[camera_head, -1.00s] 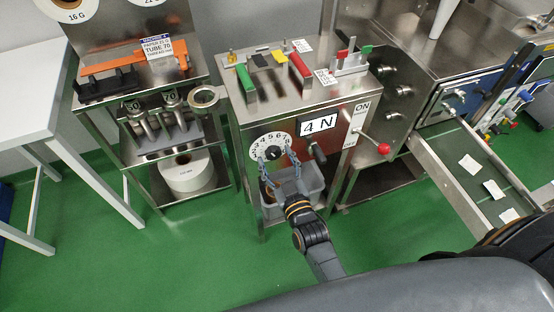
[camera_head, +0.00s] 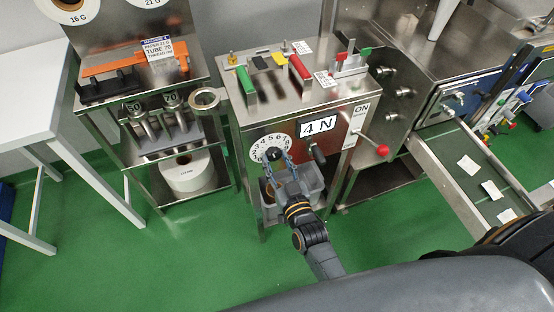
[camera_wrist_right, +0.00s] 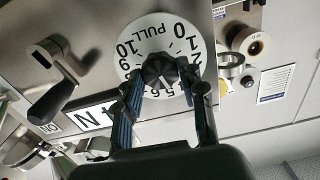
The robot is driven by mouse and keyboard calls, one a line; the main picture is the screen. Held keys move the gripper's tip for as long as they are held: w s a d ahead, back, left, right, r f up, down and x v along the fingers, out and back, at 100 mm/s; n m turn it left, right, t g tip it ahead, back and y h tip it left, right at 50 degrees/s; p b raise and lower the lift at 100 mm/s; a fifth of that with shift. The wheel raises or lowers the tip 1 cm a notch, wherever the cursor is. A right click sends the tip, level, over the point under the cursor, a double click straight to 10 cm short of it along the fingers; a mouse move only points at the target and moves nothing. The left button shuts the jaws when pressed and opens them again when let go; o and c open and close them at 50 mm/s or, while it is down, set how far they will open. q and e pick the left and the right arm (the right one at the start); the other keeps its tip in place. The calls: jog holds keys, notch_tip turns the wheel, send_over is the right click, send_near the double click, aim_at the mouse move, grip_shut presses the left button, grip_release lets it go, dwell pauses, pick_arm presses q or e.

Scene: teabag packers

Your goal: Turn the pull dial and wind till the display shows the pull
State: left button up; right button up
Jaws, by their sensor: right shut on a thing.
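The pull dial, a white numbered disc (camera_head: 259,146), is on the front of a steel machine (camera_head: 240,130). Its black knob (camera_wrist_right: 160,70) sits between the fingertips of my right gripper (camera_wrist_right: 165,82), which is shut on it. In the head view this gripper (camera_head: 275,160) reaches up from below and covers the dial's lower part. The wrist view shows the word PULL on the disc (camera_wrist_right: 145,32), upside down. The display (camera_head: 318,125) right of the dial reads 4 N. The winding crank (camera_head: 319,155) hangs below the display, with no gripper on it. My left gripper is not in view.
A grey bin (camera_head: 313,180) stands under the dial, close behind my right gripper. A red-knobbed ON/OFF lever (camera_head: 382,150) sticks out at the machine's right. A shelf rack (camera_head: 150,150) stands left. A conveyor (camera_head: 475,165) is at the right. Green floor is open in front.

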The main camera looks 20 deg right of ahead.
jog(key=m, duration=0.2)
jog(key=shift+m+p, duration=0.4)
jog(key=m, duration=0.3)
jog(key=shift+m+p, duration=0.3)
jog(key=m, duration=0.3)
jog(key=shift+m, duration=1.9)
jog(key=o, duration=1.2)
